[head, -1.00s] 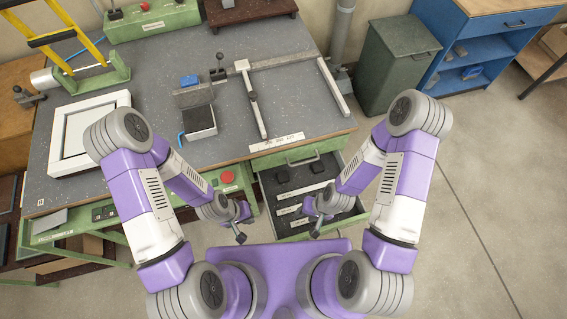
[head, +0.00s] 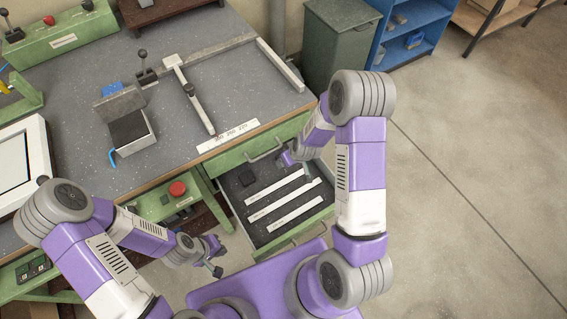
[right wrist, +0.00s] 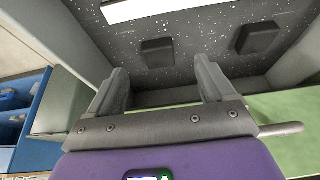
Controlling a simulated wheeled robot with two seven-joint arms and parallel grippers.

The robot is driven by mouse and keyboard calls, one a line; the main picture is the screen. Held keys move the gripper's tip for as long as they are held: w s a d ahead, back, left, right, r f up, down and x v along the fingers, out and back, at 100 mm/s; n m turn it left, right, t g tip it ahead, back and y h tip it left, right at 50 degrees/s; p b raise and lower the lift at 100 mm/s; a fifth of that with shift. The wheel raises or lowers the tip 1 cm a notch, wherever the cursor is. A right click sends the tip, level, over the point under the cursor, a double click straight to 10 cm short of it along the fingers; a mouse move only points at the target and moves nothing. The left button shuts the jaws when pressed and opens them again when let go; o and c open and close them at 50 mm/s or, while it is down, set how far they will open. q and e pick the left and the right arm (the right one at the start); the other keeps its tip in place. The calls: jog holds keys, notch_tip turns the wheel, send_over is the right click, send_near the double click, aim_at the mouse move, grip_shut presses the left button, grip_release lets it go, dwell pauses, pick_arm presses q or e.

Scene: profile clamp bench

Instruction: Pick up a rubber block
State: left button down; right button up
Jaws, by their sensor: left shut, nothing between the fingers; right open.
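Two dark rubber blocks show in the right wrist view: one at the middle (right wrist: 157,53) and one at the right (right wrist: 257,38). They lie on the speckled floor of the open drawer (head: 322,216). In the head view one block (head: 246,177) shows at the drawer's left; my right gripper seems to hide the other. My right gripper (right wrist: 163,82) is open and empty, pointing into the drawer, with the middle block ahead between its fingers. In the head view this gripper (head: 284,160) is partly hidden by its arm. My left gripper (head: 215,262) is shut and empty, left of the drawer.
White labelled strips (head: 285,201) lie across the drawer. The grey bench top (head: 175,180) is above and behind it, carrying a clamp bar (head: 195,95) and a grey block-shaped fixture (head: 130,130). A green bin (head: 340,45) stands behind right. The floor at right is clear.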

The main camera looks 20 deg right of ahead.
jog(key=b+x, duration=0.2)
jog(key=x, duration=0.5)
jog(key=shift+d+f, duration=0.15)
jog(key=shift+d, duration=0.05)
jog(key=shift+c, duration=0.2)
jog(key=c, duration=1.1)
